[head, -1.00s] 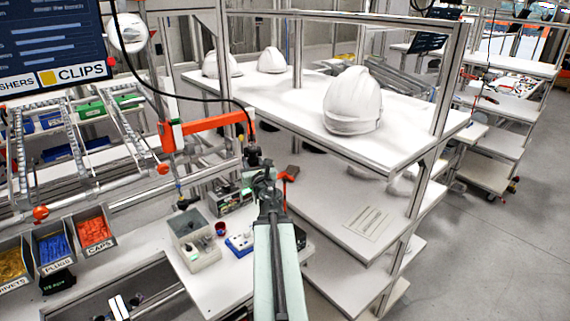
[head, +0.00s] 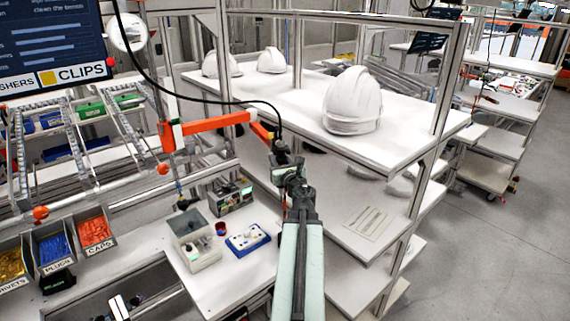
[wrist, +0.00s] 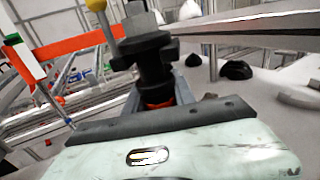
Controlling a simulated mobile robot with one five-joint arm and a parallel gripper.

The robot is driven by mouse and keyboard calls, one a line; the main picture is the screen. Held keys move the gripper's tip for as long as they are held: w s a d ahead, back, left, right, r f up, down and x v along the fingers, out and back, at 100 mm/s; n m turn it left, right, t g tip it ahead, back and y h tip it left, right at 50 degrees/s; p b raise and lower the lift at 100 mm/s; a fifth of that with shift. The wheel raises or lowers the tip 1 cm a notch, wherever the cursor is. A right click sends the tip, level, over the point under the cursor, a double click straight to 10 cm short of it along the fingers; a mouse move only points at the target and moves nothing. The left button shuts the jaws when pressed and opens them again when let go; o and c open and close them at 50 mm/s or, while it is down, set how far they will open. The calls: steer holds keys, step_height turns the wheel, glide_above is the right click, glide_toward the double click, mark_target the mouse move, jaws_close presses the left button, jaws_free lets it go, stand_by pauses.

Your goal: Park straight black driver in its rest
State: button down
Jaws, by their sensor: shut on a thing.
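The straight black driver (head: 279,141) is upright in my gripper (head: 287,166), with a black cable (head: 255,103) running from its top up to the left. In the wrist view the driver's dark ribbed body (wrist: 154,62) stands between the jaws of my gripper (wrist: 158,97), which is shut on it. A bit of red-orange shows low between the jaws. The driver's lower end is hidden by my gripper and arm. I cannot make out the driver's rest for certain in either view.
A jointed orange arm (head: 205,123) reaches to just left of the driver and also shows in the wrist view (wrist: 72,46). A white shelf (head: 285,100) with white helmet shells (head: 352,100) is behind and right. Below left are a clear box (head: 195,240) and a blue tray (head: 248,239).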

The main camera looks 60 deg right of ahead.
steer(key=w+d, duration=0.2)
steer(key=d, duration=0.4)
steer(key=shift+w, duration=0.15)
stand_by(0.3)
steer(key=shift+c, duration=1)
jaws_free()
steer(key=shift+a, duration=0.1)
